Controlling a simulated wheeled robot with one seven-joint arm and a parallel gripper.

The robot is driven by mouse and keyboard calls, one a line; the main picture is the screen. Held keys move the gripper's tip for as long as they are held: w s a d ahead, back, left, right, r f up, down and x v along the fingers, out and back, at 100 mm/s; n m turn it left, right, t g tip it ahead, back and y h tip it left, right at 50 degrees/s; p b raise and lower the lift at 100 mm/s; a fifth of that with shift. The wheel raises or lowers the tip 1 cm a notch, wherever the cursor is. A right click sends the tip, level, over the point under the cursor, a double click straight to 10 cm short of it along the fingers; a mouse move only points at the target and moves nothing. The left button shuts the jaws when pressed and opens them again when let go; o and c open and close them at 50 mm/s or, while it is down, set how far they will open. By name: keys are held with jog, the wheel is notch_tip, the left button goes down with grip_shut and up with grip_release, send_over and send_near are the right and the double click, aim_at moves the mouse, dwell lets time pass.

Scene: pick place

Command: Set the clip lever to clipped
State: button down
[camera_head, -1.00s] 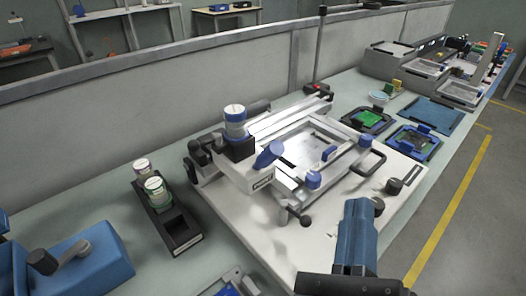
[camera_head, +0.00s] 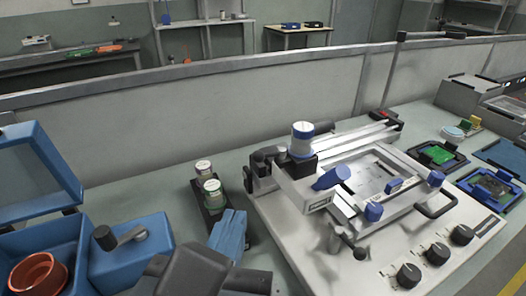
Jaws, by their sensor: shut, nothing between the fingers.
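A stencil-printer-like machine (camera_head: 290,225) stands on the bench, with a white base and a grey frame. A blue lever-like handle (camera_head: 331,178) sits at the near left of its frame, tilted up to the right. A grey lever with a black knob (camera_head: 128,234) sits on top of a blue box (camera_head: 132,262) at the left. I cannot tell which of these is the clip lever, and no label is readable. Blue and dark links of my own arm rise from the bottom edge, in front of the bench. My gripper's fingers do not show.
A dark holder (camera_head: 209,215) with two jars stands left of the machine. A blue bin with a red-brown cup (camera_head: 40,273) is at far left. Green boards in dark trays (camera_head: 437,154) lie at right. A grey partition (camera_head: 230,110) runs behind the bench.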

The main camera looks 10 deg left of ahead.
aim_at(257, 159)
jog(key=shift+w, duration=0.1)
jog(key=w+f, duration=0.1)
jog(key=w, duration=0.8)
jog(key=w+f, duration=0.1)
jog(key=w, duration=0.3)
jog(key=shift+w+f, duration=0.3)
jog(key=shift+f, duration=0.05)
